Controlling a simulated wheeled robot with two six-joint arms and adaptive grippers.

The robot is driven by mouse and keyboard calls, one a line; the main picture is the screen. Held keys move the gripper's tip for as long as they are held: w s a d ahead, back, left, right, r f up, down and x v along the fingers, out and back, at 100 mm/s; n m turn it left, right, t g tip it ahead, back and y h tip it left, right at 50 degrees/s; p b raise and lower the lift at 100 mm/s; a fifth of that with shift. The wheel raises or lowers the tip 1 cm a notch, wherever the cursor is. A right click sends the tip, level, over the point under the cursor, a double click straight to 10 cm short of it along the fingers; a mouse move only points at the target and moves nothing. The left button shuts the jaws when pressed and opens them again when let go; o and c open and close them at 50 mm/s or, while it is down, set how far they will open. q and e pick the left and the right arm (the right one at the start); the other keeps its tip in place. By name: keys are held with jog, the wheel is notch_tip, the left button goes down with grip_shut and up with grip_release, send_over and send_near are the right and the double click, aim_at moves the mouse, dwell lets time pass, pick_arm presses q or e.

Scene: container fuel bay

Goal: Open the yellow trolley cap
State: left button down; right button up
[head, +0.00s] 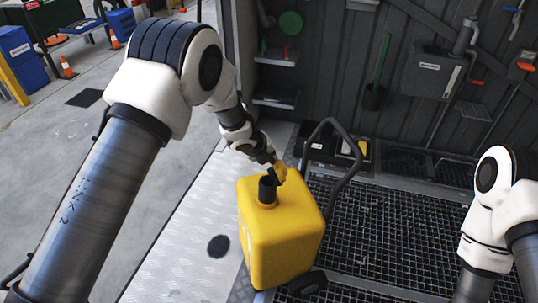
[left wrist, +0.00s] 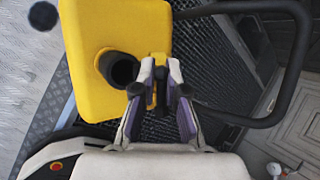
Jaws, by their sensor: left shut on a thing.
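The yellow trolley (head: 278,235) is a boxy yellow tank with a dark handle loop. Its black round neck (head: 267,190) stands up from the top and shows an open dark mouth in the left wrist view (left wrist: 122,68). My left gripper (head: 276,166) is just beside the neck, at its upper right in the head view. Its two fingers (left wrist: 161,72) are closed on a small yellow piece, the cap (left wrist: 157,60), which sits to the side of the mouth. The fingers partly hide it, and I cannot tell whether it joins the neck. My right gripper is out of view.
The trolley's handle (head: 345,170) curves up close behind the left gripper. A black grated floor (head: 385,225) lies right of the trolley, with a metal plate floor (head: 185,240) on its left. Wall shelves (head: 276,95) and a grey wall box (head: 432,73) stand behind.

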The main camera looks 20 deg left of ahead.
pick_arm(q)
jog(key=c, duration=1.3)
grip_release()
jog(key=shift+w+d+r, duration=0.1)
jog(key=shift+w+r, duration=0.05)
jog(key=shift+r, duration=0.05)
jog(key=shift+o, duration=0.2)
jog(key=shift+f, duration=0.1)
jog(key=v, duration=1.2)
